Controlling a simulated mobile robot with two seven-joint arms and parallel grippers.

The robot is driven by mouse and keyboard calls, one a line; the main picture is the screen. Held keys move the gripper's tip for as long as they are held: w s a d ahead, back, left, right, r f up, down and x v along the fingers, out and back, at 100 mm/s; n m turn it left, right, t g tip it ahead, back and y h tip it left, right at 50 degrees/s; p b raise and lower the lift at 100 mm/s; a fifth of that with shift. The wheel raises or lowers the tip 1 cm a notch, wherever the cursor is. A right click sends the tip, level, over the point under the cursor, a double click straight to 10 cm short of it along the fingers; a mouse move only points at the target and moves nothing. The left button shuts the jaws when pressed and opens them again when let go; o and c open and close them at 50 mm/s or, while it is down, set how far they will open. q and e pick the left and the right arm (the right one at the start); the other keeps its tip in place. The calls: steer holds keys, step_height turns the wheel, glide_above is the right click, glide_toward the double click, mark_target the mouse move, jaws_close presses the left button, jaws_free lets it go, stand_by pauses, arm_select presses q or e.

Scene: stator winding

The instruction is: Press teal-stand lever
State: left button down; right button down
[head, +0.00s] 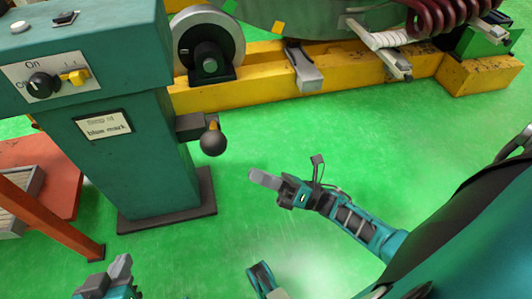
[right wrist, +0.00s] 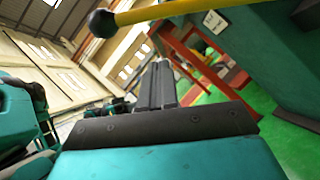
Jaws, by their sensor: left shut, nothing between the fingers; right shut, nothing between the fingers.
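The teal stand (head: 130,165) rises at the left of the head view on a dark base plate. Its lever (head: 213,140) sticks out from a dark bracket on the stand's right side, with a black ball end and a short piece of yellow rod showing. In the right wrist view the lever's yellow rod (right wrist: 190,10) and black ball (right wrist: 102,23) cross the top, beyond and above the fingertips. My right gripper (head: 256,176) is shut and empty, right of and below the ball in the head view, apart from it. My left gripper (head: 122,264) is shut and empty at the bottom left.
An orange-red frame (head: 50,225) stands at the left. Green floor (head: 330,140) is clear around my right gripper.

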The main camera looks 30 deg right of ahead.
arm_select(q)
steer(key=shift+a+r+p, duration=0.1)
steer(key=shift+a+p, duration=0.15)
steer(key=shift+p, duration=0.25)
arm_select(e)
steer(key=w+a+r, duration=0.4)
steer(key=w+r, duration=0.1)
steer(key=w, duration=0.1)
steer(key=shift+a+r, duration=0.15)
steer(key=shift+r, duration=0.15)
arm_select(q)
steer(key=shift+r, duration=0.1)
